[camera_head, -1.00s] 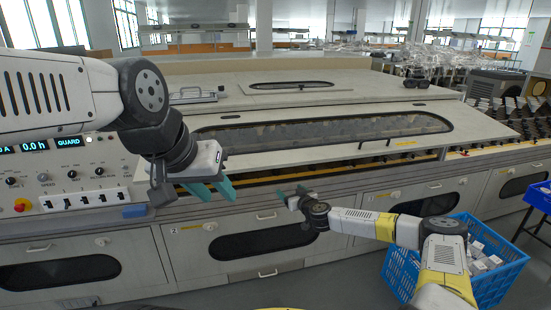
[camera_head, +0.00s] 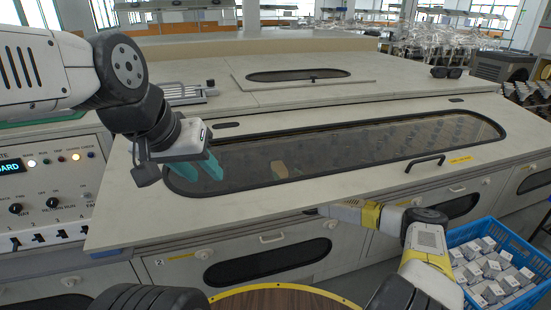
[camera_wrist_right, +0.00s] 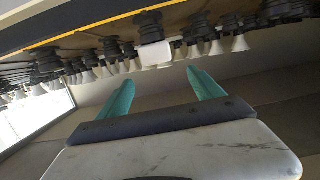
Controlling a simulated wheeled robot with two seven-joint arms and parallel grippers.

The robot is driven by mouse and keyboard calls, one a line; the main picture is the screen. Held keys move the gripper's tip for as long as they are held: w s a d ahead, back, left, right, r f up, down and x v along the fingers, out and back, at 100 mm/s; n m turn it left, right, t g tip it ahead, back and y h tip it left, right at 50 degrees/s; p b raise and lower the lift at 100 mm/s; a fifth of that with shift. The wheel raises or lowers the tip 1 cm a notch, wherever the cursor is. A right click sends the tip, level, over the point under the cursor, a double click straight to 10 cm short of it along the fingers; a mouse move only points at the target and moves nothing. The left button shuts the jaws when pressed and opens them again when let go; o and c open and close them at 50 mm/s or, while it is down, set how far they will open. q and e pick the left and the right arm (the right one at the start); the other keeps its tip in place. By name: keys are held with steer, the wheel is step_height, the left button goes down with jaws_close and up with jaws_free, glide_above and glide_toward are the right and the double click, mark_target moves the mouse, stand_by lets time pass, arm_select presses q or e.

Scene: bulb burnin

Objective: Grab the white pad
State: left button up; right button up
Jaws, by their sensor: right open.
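In the right wrist view, a small white block (camera_wrist_right: 155,55), perhaps the white pad, sits among a row of dark sockets and white bulbs. My right gripper (camera_wrist_right: 162,92) is open, with its two teal fingers apart. The block lies beyond the fingertips, roughly between them in the picture, and nothing is between the fingers. In the head view my right gripper is hidden below the front edge of the large lid (camera_head: 140,215). My left gripper (camera_head: 202,168) is above the left part of that lid. Its teal fingers look apart and empty.
The lid has a long dark window (camera_head: 340,150) and a black handle (camera_head: 425,162). A control panel (camera_head: 45,195) stands at the left. A blue crate (camera_head: 520,250) with several small white boxes is at the lower right. A round brown top (camera_head: 285,300) is at the bottom.

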steer(key=shift+f+x, duration=0.1)
steer(key=shift+x, duration=2.05)
steer(key=shift+f+x, duration=0.15)
steer(key=shift+x, duration=2)
steer(key=shift+d, duration=0.15)
steer(key=c, duration=1.4)
steer(key=shift+c, duration=0.2)
steer(key=shift+r, duration=0.2)
